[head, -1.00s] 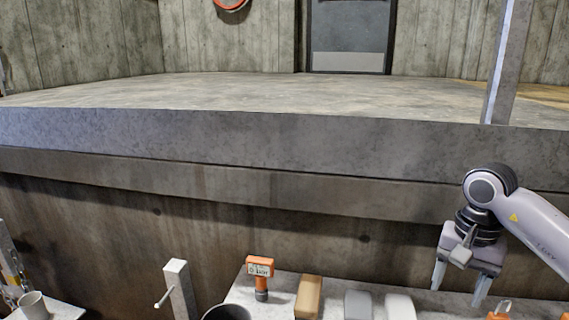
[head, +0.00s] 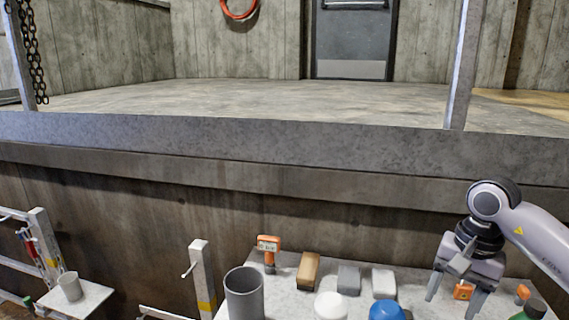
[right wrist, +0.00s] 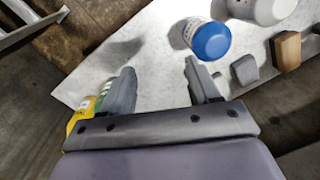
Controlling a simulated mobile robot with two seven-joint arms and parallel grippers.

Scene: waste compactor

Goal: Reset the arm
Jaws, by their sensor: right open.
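My right arm comes in from the right in the head view. Its gripper (head: 455,294) is open and empty, pointing down above the right part of a light grey table (head: 285,298). In the right wrist view the two fingers (right wrist: 158,88) stand wide apart with only the table surface and floor seen between and beyond them. A blue-lidded container (right wrist: 210,42) lies past the right finger, clear of it. A green and yellow item (right wrist: 90,105) is partly hidden behind the left finger. My left gripper does not show.
The table holds a grey cylinder (head: 244,293), an orange-topped device (head: 269,246), a tan block (head: 308,271), a grey block (head: 348,277) and a white block (head: 384,281). A concrete ledge (head: 280,145) runs behind.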

